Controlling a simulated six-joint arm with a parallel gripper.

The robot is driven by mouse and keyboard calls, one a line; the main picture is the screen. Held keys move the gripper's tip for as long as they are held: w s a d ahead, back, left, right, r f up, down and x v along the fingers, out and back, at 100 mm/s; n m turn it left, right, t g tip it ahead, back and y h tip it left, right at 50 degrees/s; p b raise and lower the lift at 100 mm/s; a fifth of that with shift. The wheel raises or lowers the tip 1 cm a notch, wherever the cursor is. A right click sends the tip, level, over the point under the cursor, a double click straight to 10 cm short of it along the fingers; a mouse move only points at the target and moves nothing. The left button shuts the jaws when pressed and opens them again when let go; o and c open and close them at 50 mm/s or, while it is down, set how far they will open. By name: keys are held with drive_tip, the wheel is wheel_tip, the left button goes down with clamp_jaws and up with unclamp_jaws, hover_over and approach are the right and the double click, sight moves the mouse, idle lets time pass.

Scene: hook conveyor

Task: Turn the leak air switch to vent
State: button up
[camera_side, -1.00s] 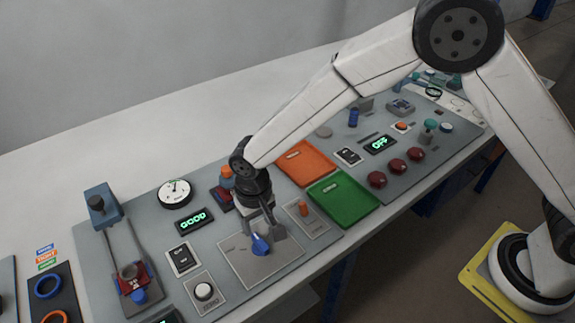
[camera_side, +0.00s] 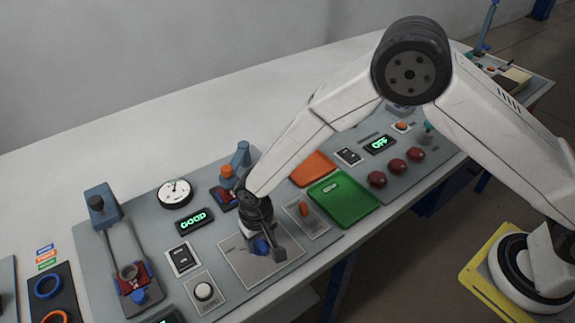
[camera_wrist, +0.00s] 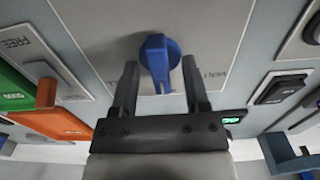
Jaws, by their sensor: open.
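The blue switch knob (camera_wrist: 158,58) stands on a light grey plate (camera_wrist: 210,35). In the wrist view its narrow handle points straight down the picture, between two printed labels; the one on the right appears to read VENT and the left one is mostly hidden. My gripper (camera_wrist: 160,66) is open, with one finger on each side of the knob's handle and visible gaps on both sides. In the side view my gripper (camera_side: 265,251) is low over the plate (camera_side: 238,262), and it partly hides the blue knob (camera_side: 260,246).
An orange lever (camera_side: 304,209) on its own plate and a green tray (camera_side: 344,200) lie to the right of the knob. A white round button (camera_side: 203,291) and a black rocker switch (camera_side: 182,259) are to its left. A lit GOOD display (camera_side: 194,220) sits behind.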

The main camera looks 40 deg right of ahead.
clamp_jaws()
drive_tip(key=shift+n, duration=0.4)
drive_tip(key=n, duration=1.1)
idle(0.6)
unclamp_jaws()
